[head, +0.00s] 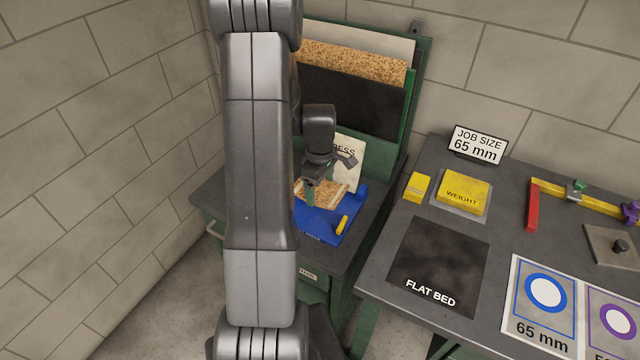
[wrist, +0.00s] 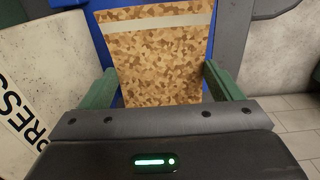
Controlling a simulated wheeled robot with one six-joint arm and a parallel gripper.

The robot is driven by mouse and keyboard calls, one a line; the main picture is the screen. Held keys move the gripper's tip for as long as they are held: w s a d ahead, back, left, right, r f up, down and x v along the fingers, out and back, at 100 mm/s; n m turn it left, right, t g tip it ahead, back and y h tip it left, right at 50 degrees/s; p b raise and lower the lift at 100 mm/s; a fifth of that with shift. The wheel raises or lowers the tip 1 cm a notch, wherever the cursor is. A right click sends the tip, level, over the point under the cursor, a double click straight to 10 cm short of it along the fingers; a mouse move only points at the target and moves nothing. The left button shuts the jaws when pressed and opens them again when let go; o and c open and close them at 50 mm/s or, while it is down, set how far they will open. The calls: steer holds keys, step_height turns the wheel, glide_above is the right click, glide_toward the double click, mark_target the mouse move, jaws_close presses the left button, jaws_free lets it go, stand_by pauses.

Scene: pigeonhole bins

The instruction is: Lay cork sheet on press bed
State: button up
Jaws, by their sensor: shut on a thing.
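A cork sheet (head: 325,196) with a pale strip across it is over the blue mat (head: 318,228) on the left bench. It fills the middle of the wrist view (wrist: 155,65). My gripper (head: 312,192) is shut on the cork sheet, with its green fingers on either side of it in the wrist view (wrist: 161,88). I cannot tell whether the sheet touches the mat. A pale board (head: 352,149) with the letters "RESS" showing stands behind my gripper, which partly hides it. It reads "PRESS" in the wrist view (wrist: 28,95). A black pad marked FLAT BED (head: 438,262) lies bare on the right bench.
A yellow-handled tool (head: 342,225) lies on the blue mat. A green rack (head: 420,80) holds upright sheets, one of them cork (head: 352,62). A yellow WEIGHT block (head: 462,193), a small yellow block (head: 417,187) and a JOB SIZE sign (head: 478,145) stand beyond the black pad.

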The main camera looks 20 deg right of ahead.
mark_target(320, 211)
steer(key=shift+f+b, duration=2.45)
steer(key=shift+f, duration=1.05)
steer(key=shift+f+b, duration=0.3)
steer(key=shift+f, duration=0.05)
steer(key=o, duration=0.8)
steer(key=shift+r, duration=0.1)
step_height(320, 211, up, 14)
steer(key=shift+f, duration=0.2)
steer(key=shift+f, duration=0.1)
step_height(320, 211, down, 13)
steer(key=shift+f, duration=0.1)
